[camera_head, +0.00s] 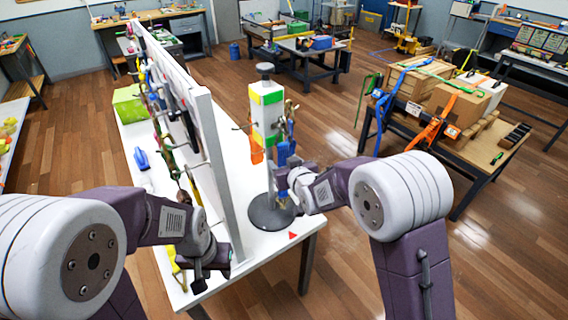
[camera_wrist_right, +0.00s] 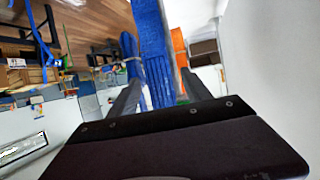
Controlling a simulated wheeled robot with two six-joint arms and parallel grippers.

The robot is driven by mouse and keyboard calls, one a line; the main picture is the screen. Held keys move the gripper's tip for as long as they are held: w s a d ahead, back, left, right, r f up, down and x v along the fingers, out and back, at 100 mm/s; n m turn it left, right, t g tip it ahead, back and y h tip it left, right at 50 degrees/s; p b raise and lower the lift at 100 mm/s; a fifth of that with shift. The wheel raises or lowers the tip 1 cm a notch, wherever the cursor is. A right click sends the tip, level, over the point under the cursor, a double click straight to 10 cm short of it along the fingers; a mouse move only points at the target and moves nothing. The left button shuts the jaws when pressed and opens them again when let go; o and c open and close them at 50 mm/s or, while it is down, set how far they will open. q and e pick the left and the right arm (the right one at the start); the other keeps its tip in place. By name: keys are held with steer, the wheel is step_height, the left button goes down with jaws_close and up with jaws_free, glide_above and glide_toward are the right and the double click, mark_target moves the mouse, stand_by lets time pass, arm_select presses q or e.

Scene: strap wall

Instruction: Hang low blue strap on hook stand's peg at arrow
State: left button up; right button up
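The hook stand (camera_head: 265,118) is a white post with yellow and green bands on a round dark base (camera_head: 262,213). Several straps hang on it, including an orange one (camera_head: 256,150). A blue strap (camera_head: 283,152) hangs low on its right side, just above my right gripper (camera_head: 281,172). In the right wrist view the blue strap (camera_wrist_right: 155,62) runs between my two fingers, which stand apart with a gap showing beside it. A red arrow mark (camera_head: 292,235) lies on the table by the base. My left gripper (camera_head: 207,268) is low by the wall panel; its fingertips are unclear.
A white upright panel (camera_head: 217,165) with hanging straps stands left of the stand on the white table (camera_head: 262,245). A green box (camera_head: 129,103) and a blue object (camera_head: 141,158) are on its far side. A bench (camera_head: 470,165) with cartons is at right.

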steer(key=shift+s+d, duration=0.1)
steer(key=shift+s, duration=0.2)
steer(key=b+v, duration=0.2)
steer(key=v, duration=0.6)
steer(key=shift+s+r, duration=0.2)
steer(key=shift+d, duration=0.1)
